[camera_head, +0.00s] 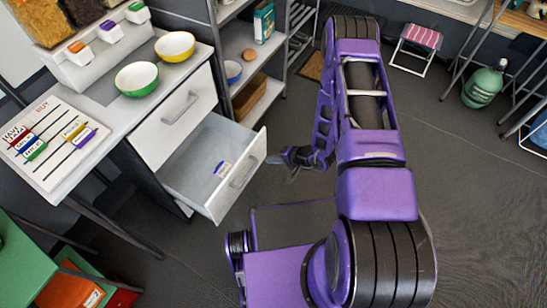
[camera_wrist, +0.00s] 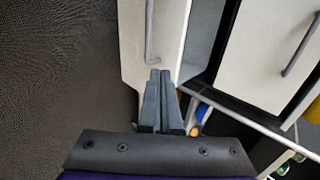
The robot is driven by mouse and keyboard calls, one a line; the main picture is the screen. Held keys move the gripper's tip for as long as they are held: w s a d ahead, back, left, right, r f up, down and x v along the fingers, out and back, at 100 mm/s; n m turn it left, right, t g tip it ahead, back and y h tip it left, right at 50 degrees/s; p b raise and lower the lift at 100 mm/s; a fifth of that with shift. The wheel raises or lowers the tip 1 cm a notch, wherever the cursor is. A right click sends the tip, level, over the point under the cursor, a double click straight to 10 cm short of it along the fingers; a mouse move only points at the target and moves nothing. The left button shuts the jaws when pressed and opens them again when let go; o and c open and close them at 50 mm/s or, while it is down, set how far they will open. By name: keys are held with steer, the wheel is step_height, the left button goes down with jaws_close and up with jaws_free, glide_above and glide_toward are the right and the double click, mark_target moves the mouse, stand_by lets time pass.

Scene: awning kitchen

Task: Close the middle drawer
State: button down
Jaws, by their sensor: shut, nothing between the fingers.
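The middle drawer (camera_head: 215,165) is pulled out of the white cabinet, below a closed top drawer (camera_head: 172,117). Its white front with a grey bar handle (camera_head: 243,172) faces right, towards my arm. My gripper (camera_head: 270,159) is just right of the drawer front in the head view. In the wrist view my gripper (camera_wrist: 160,73) is shut and empty, its tips near the end of the drawer handle (camera_wrist: 151,32) and over the drawer front (camera_wrist: 135,55). I cannot tell whether they touch it.
A green bowl (camera_head: 137,79) and a yellow bowl (camera_head: 175,46) stand on the counter above the drawers. An open shelf (camera_head: 240,45) stands behind the cabinet. A green crate (camera_head: 25,255) is at the lower left.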

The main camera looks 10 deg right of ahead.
mark_target(246, 156)
steer(key=w+a+f, duration=0.1)
steer(key=a, duration=0.1)
steer(key=w+a+f, duration=0.1)
steer(key=w+a, duration=0.1)
steer(key=w+a+f, duration=0.2)
steer(key=shift+a+b, duration=0.15)
steer(key=shift+b, duration=0.15)
steer(key=shift+w+a, duration=0.1)
steer(key=shift+a, duration=0.1)
